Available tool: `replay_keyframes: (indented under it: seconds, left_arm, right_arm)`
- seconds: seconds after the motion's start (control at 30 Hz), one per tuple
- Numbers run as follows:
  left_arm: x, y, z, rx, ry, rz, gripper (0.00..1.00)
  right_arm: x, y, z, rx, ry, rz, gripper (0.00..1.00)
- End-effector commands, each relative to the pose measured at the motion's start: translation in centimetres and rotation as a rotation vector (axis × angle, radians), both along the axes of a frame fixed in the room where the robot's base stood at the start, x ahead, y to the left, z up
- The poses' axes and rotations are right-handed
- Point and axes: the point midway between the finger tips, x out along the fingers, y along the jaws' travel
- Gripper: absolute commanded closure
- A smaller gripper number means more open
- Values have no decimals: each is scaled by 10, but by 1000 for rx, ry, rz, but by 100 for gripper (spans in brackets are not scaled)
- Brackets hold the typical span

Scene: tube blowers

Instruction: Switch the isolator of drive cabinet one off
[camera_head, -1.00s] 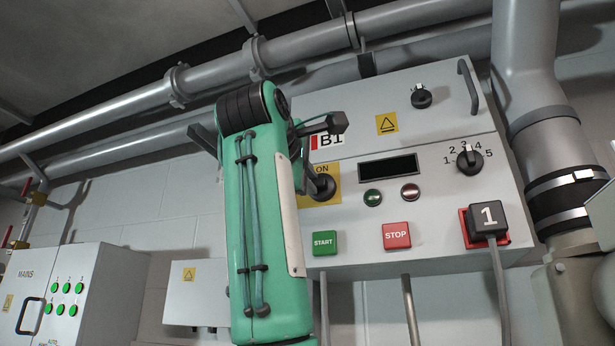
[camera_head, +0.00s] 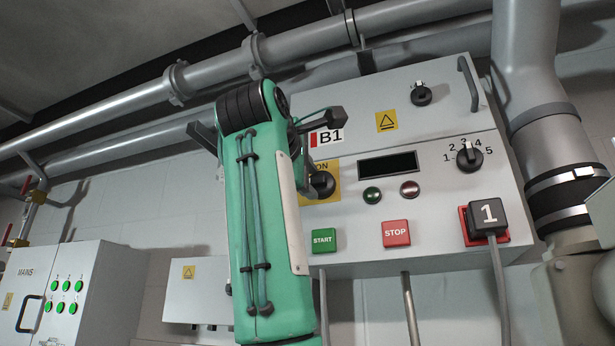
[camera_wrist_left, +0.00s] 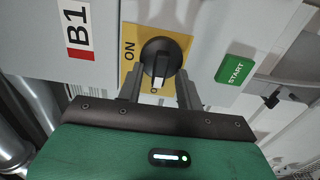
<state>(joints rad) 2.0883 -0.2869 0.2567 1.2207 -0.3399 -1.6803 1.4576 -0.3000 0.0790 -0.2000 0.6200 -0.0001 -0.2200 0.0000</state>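The drive cabinet marked B1 (camera_head: 440,125) fills the right half of the head view. Its isolator is a black rotary knob (camera_head: 323,184) on a yellow plate (camera_head: 334,195); ON stands above it. In the left wrist view the knob (camera_wrist_left: 160,60) has its white mark at the picture's lower side, turned away from the ON word (camera_wrist_left: 129,50). My left gripper (camera_wrist_left: 160,92) has its two fingers apart near the knob's marked end, with no clear grip on it. In the head view my green left arm hides part of the plate. My right gripper is not in view.
A green START button (camera_head: 322,240) and a red STOP button (camera_head: 396,233) sit below the knob. A selector (camera_head: 469,158) and a plug marked 1 (camera_head: 487,217) are to the right. A MAINS cabinet (camera_head: 85,300) stands at lower left.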

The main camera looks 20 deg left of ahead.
Motion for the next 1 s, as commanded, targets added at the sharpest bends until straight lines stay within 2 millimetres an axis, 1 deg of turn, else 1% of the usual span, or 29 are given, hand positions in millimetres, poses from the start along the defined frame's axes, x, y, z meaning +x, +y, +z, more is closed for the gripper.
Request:
replay_keyframes:
  seconds: [0.17, 0.27, 0.37, 0.53, 0.6, 0.7, 0.83, 0.9, 1.0]
  left_arm:
    - [-2, 0, 0, 0, -1, 0, 64]
    - [-10, 0, -1, 1, -1, 0, 64]
    - [-27, 1, -2, 1, -4, 0, 64]
    - [-67, 2, -3, 1, -5, -1, 64]
    - [-83, 2, -3, 1, -3, -1, 64]
    - [-104, 3, -3, 1, -3, 0, 64]
    - [-123, 4, -2, 1, -2, 0, 64]
    - [-130, 4, -1, 1, -1, 0, 64]
    - [-136, 4, -1, 1, 1, -1, 64]
  right_arm:
    - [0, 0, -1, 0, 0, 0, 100]
    - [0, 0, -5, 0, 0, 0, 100]
    - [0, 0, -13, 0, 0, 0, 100]
    - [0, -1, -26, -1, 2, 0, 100]
    - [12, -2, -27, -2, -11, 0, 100]
    - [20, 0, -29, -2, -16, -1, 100]
    - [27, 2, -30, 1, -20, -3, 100]
    - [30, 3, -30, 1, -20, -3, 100]
    - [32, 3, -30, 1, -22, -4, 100]
